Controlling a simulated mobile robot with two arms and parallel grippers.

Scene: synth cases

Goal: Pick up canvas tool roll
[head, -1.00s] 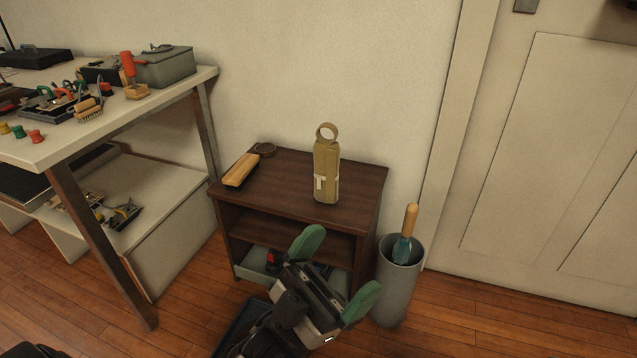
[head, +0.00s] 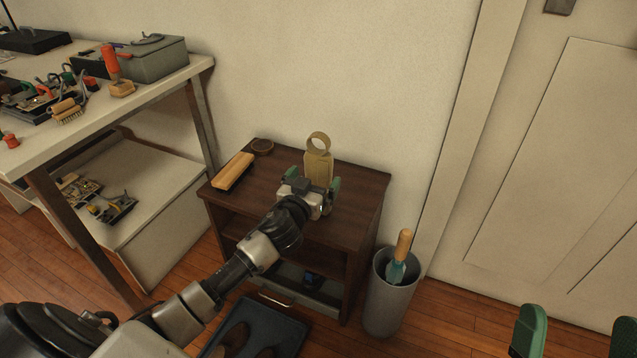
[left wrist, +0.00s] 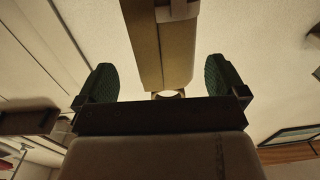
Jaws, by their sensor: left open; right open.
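The canvas tool roll (head: 319,164) is tan with a ring at its top. It stands upright on the dark wooden cabinet (head: 358,196). My left gripper (head: 313,182) is open in front of it and hides its lower part. In the left wrist view the roll (left wrist: 160,48) lies between the two green fingers of the left gripper (left wrist: 160,78), with gaps on both sides. Whether the fingers reach around it is unclear. My right gripper (head: 576,335) is open and empty at the lower right; only its green fingertips show.
A wooden-backed brush (head: 233,172) and a small dark round item (head: 262,147) share the cabinet top. A grey bin (head: 388,308) with a wooden-handled tool (head: 402,250) stands right of the cabinet. A cluttered workbench (head: 150,97) is at left. A dark tray (head: 285,325) lies on the floor.

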